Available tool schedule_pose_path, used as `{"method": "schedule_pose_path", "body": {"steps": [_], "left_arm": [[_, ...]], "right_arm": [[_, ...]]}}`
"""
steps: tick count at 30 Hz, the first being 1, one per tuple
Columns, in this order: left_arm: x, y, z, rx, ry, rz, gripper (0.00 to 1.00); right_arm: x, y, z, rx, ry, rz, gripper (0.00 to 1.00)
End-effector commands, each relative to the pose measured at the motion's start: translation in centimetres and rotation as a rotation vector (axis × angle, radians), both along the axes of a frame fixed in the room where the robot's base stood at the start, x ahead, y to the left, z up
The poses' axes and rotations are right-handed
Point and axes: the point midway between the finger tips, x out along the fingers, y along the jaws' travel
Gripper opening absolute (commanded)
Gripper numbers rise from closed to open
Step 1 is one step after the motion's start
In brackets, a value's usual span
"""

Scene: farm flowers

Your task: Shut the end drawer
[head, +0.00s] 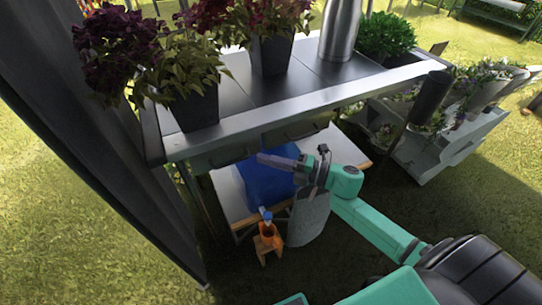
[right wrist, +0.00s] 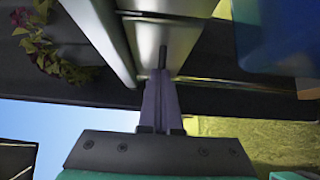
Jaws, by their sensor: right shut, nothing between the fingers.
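The grey metal table has drawer fronts under its top edge in the head view. One drawer front (head: 225,156) is at the left end, and another with a dark handle (head: 297,131) is to its right. I cannot tell how far either stands out. My right gripper (head: 262,158) is shut and empty, its fingers pointing left just below and in front of the drawer fronts. In the right wrist view its closed fingers (right wrist: 162,75) point at a pale metal surface (right wrist: 165,35). Contact cannot be told. My left gripper is not in view.
Potted plants (head: 195,105) and a metal canister (head: 340,30) stand on the table top. Below are a blue container (head: 262,185), a grey bucket (head: 308,217) and a small orange item (head: 268,240). A plant rack (head: 450,150) stands right; grass is open at left.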

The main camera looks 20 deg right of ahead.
Motion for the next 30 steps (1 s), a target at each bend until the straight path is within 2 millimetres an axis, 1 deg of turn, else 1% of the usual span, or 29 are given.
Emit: {"method": "schedule_pose_path", "body": {"steps": [2, 4, 12, 15, 17, 23, 25, 26, 28, 30], "left_arm": [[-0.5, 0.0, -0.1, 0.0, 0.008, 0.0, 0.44], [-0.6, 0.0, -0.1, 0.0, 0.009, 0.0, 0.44], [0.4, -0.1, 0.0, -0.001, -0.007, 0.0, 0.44], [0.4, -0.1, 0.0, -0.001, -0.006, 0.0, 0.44], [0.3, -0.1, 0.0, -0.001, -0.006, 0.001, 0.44], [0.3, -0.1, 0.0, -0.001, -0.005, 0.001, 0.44], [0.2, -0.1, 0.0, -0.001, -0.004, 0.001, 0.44], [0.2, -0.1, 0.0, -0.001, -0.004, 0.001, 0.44], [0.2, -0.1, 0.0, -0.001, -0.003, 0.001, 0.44], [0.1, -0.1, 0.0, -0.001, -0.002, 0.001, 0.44]], "right_arm": [[-0.9, -1.0, -0.2, -0.002, 0.005, -0.001, 0.0], [-1.7, -1.8, -0.3, -0.002, 0.006, 0.0, 0.0], [-5.3, -5.9, -0.3, -0.003, 0.008, 0.001, 0.0], [-6.2, -7.0, -0.2, -0.001, 0.005, 0.001, 0.0], [-6.5, -7.3, -0.2, -0.002, 0.004, 0.001, 0.0], [-6.6, -7.4, -0.2, -0.002, 0.003, 0.001, 0.0], [-6.3, -7.5, -0.1, 0.009, 0.011, -0.022, 0.0], [-5.9, -7.5, -0.1, 0.02, 0.021, -0.049, 0.0], [-4.4, -7.9, -0.1, 0.066, 0.064, -0.16, 0.0], [-2.6, -8.9, -0.3, 0.148, 0.145, -0.33, 0.0]]}}
